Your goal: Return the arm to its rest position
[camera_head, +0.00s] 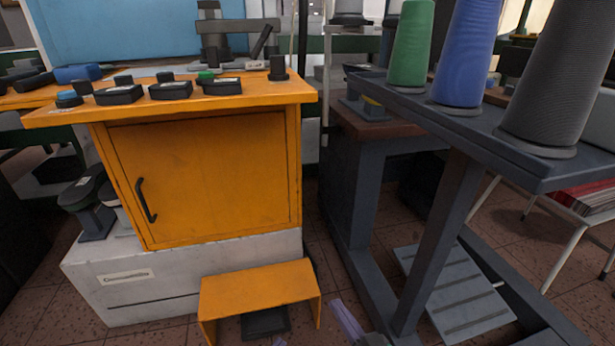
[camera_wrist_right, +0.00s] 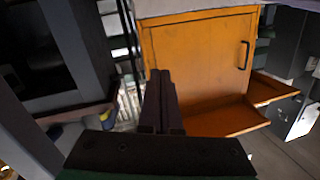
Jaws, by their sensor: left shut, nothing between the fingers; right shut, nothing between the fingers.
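My right gripper (camera_wrist_right: 160,76) shows in the right wrist view, with its two dark fingers together and nothing between them. Its fingers appear in front of the left part of the orange cabinet (camera_wrist_right: 200,60). Whether they touch anything cannot be told, but no contact shows. My left gripper is not seen.
The orange cabinet (camera_head: 205,175) carries several dark items on top. An orange step (camera_head: 260,287) stands before it. At right, a dark rack (camera_head: 450,110) holds green (camera_head: 411,45), blue (camera_head: 466,50) and dark grey (camera_head: 560,75) cones. Tiled floor shows between the furniture.

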